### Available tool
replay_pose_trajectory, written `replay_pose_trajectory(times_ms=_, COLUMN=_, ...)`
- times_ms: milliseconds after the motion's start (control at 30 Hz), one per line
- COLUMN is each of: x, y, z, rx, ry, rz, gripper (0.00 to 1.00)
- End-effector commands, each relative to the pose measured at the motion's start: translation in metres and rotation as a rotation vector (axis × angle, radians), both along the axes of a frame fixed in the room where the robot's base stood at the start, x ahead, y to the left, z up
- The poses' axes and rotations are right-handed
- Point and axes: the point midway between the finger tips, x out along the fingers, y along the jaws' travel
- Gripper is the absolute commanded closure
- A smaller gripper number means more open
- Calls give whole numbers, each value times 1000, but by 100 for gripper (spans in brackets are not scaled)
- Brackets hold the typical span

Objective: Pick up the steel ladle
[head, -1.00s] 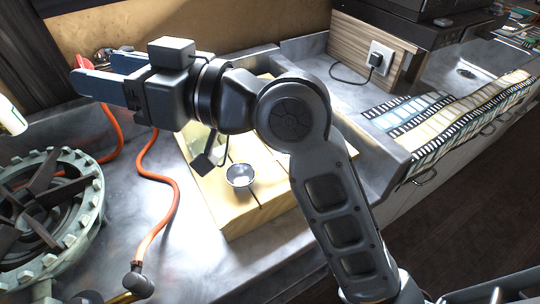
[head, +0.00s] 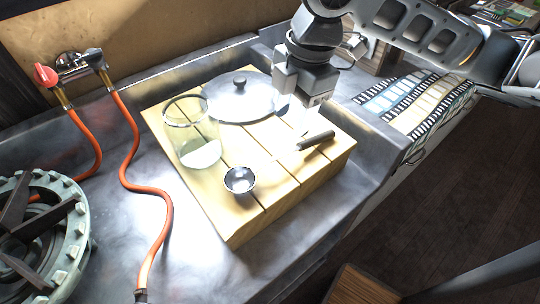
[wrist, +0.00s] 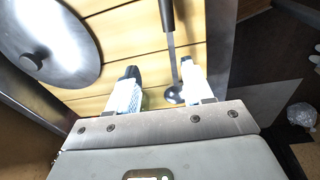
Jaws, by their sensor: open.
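The steel ladle lies on a wooden slatted board. Its small round bowl (head: 240,180) is toward the front, and its dark handle (head: 316,141) points to the right. My gripper (head: 296,114) is above the board, pointing down near the handle, open and empty. In the wrist view, the fingers (wrist: 159,74) are spread apart. The ladle (wrist: 167,16) runs down the picture from its dark handle at the top to its bowl, near the right finger. The palm edge lies close below the bowl. I cannot tell the gap between fingertips and ladle.
The board (head: 232,228) also bears a clear glass jar (head: 192,140) and a round steel lid (head: 238,98) with a knob, close left of my gripper. A gas burner (head: 40,235) and orange hoses (head: 135,165) are at the left. Film strips (head: 410,100) lie at the right.

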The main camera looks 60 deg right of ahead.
Motion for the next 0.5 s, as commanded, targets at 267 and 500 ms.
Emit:
replay_pose_trajectory(times_ms=267, x=-28, y=-29, z=-15, rx=-77, ry=107, rz=-5, gripper=49)
replay_pose_trajectory(times_ms=500, x=-28, y=-30, z=-38, rx=-75, ry=104, rz=-5, gripper=49)
